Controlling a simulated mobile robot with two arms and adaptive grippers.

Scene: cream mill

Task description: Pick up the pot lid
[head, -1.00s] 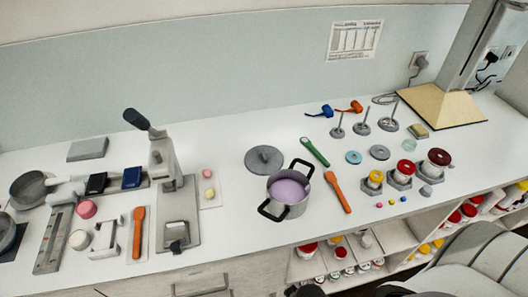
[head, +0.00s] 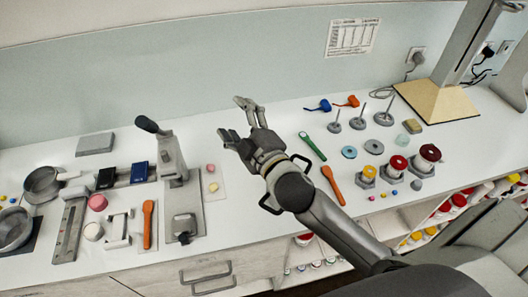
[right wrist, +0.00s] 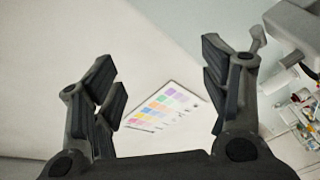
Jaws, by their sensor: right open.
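My right gripper (head: 236,120) reaches in from the lower right, open and empty, raised over the back of the counter. The grey pot lid is hidden behind this gripper and arm in the head view and does not show in the right wrist view. The pot is mostly covered by my right arm; its dark handle (head: 302,163) shows beside the arm. In the right wrist view the open gripper (right wrist: 160,80) has nothing between its fingers. My left gripper is not in view.
A lever press (head: 172,160) stands left of the arm. A green tool (head: 312,146) and an orange spatula (head: 333,185) lie to the right, with several weights and jars beyond. A colour chart (right wrist: 163,106) shows on a pale surface in the right wrist view.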

